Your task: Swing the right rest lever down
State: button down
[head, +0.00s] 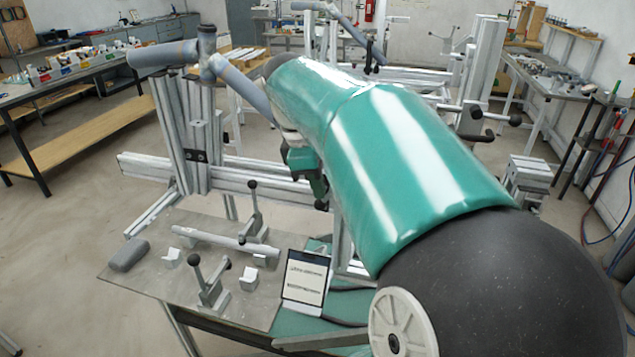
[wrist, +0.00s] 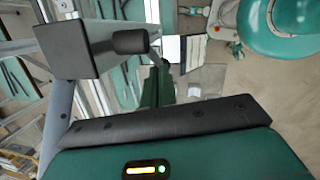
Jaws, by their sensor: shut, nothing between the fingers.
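The right rest lever (head: 495,116) shows beside the right metal post (head: 484,70). Its bar lies roughly level, with a dark knob at its right end and another dark round part at its left. In the wrist view a black cylindrical knob (wrist: 130,42) on a short bar next to a dark square plate is near the camera; it looks like this lever, but I cannot be sure. My gripper (head: 321,203) hangs under the far end of my green arm, left of the lever and apart from it. Its fingers are shut and empty, partly hidden by my arm.
My arm hides the middle of the jig. Benches line the room.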

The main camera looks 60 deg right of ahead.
jog(key=shift+f, duration=0.1)
jog(key=g, duration=0.1)
jog(key=f+g, duration=0.1)
jog(key=g, duration=0.2)
jog(key=shift+s+f+g+h, duration=0.35)
jog(key=shift+g+h, duration=0.05)
jog(key=shift+s+d+f, duration=0.1)
jog(key=shift+s+f, duration=0.05)
jog(key=shift+s, duration=0.1)
jog(key=shift+f, duration=0.1)
dwell(0.3)
jog(key=w+a+r, duration=0.3)
jog(key=w+r, duration=0.4)
jog(key=w, duration=0.3)
jog(key=shift+a+r, duration=0.4)
